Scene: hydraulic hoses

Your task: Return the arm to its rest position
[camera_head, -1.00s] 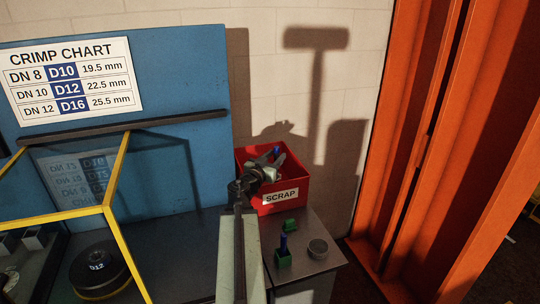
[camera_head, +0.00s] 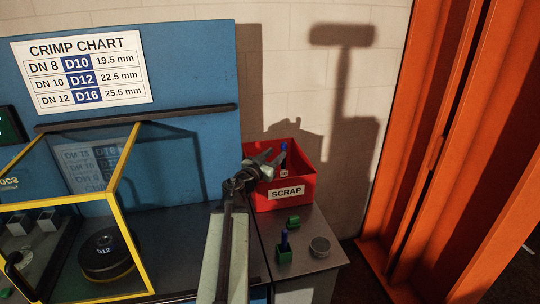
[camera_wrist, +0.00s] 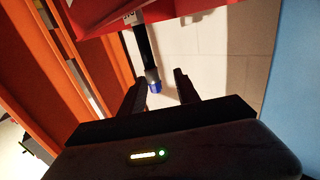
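My gripper (camera_head: 272,157) is at the end of my arm, over the left part of the red scrap bin (camera_head: 297,188). Its two fingers are spread apart in the wrist view (camera_wrist: 160,76). A dark hose piece with a blue end (camera_head: 284,147) stands up out of the bin, just right of the fingers in the head view. In the wrist view the hose (camera_wrist: 146,44) runs from the bin (camera_wrist: 95,14) toward the fingers, its blue end showing between them with a gap on the right. Its lower part is hidden in the bin.
A yellow-framed guard (camera_head: 120,240) stands left. The blue panel (camera_head: 190,150) is behind my arm; an orange post (camera_head: 420,150) is right.

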